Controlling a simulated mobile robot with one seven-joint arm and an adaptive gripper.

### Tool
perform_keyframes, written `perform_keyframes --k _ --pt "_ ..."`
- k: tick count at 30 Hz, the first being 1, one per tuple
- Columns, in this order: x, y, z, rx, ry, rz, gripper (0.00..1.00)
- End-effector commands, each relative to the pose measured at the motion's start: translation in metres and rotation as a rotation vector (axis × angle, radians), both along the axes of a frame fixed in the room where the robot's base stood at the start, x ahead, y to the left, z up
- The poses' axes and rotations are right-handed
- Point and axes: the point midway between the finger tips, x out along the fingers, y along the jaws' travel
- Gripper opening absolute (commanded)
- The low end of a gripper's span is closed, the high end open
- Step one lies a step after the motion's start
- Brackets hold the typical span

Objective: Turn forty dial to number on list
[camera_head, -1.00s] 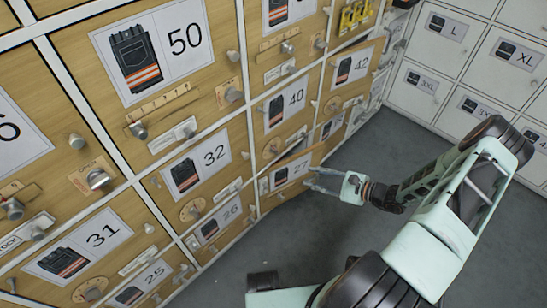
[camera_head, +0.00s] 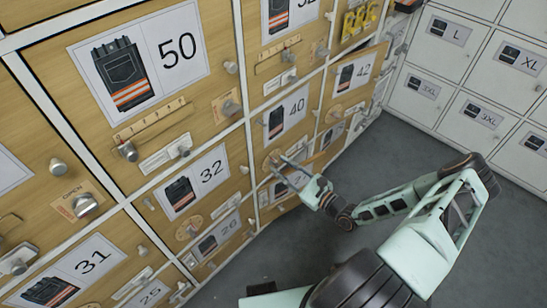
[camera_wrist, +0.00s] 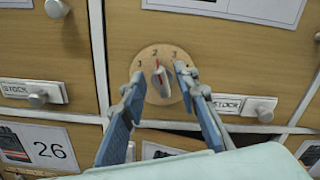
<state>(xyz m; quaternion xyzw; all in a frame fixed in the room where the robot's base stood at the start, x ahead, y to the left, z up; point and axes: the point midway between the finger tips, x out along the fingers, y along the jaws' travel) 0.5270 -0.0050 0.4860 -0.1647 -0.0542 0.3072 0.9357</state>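The forty dial is a round wooden disc (camera_wrist: 148,57) with a light knob (camera_wrist: 160,80) carrying a red mark. Numbers 1, 2 and 3 are printed around it, and the mark points up, roughly to the 2. In the head view the dial (camera_head: 270,161) sits below the 40 label (camera_head: 288,116). My gripper (camera_wrist: 160,76) is open, with one fingertip on each side of the knob; I cannot tell whether they touch it. In the head view my gripper (camera_head: 282,168) is at the dial and partly covers it. No list can be made out.
A STOCK plate with a round pull (camera_wrist: 265,109) is right of the dial. Compartments 32 (camera_head: 198,180), 26 (camera_head: 219,237) and 50 (camera_head: 140,70) are to the left. Compartment 42's front (camera_head: 352,82) seems to stand out. White lockers (camera_head: 455,70) line the right; grey floor (camera_head: 390,145) is clear.

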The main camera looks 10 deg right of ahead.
Motion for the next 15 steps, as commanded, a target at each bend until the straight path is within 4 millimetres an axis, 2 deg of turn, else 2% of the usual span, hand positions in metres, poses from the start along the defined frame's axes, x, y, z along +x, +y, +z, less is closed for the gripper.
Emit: perform_keyframes --k 15 --pt "0.0018 0.0069 -0.0002 -0.001 0.000 -0.007 0.28"
